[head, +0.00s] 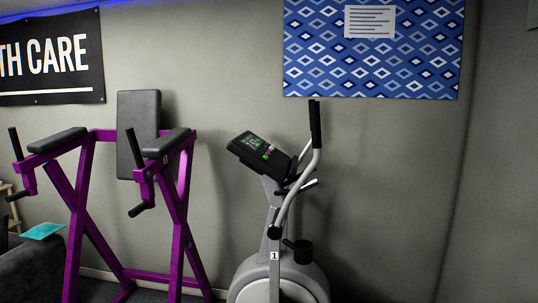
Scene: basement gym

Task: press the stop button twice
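An exercise machine (278,284), grey and white with a "1" label, stands against the wall right of the middle in the head view. My gripper is not in view.
A purple frame with black pads (181,240) stands left of the exercise machine. The machine's upright handle (316,130) rises right of the console. A dark padded item with a teal sheet (42,231) is at lower left. The right side by the wall looks clear.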

